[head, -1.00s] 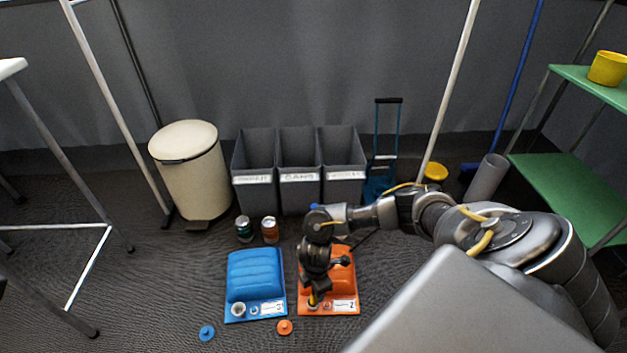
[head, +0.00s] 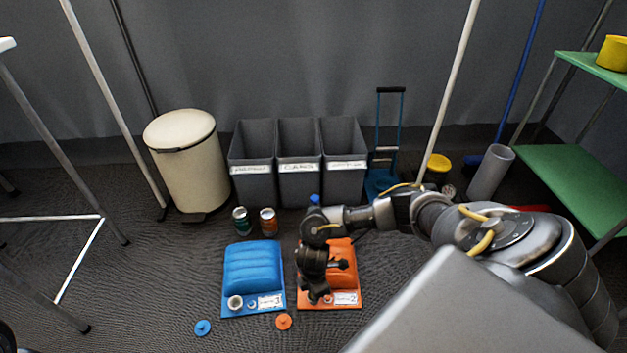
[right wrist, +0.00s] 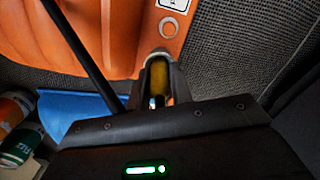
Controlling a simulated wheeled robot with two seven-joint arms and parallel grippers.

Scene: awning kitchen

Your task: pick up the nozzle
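The nozzle (right wrist: 158,78) shows in the right wrist view as a short yellowish piece at the mouth of the orange canister (right wrist: 70,30). My right gripper (right wrist: 159,68) has its dark fingers close on both sides of it and looks shut on it. In the head view my right gripper (head: 314,297) points down at the front left of the orange canister (head: 348,277) and hides the mouth and nozzle there. My left gripper is not in view.
A blue canister (head: 254,268) lies just left, with a blue cap (head: 203,328) and an orange cap (head: 284,322) in front. Two cans (head: 268,222) stand behind, before the grey bins (head: 253,190). A cream trash can (head: 190,175) stands at left, green shelves (head: 565,178) at right.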

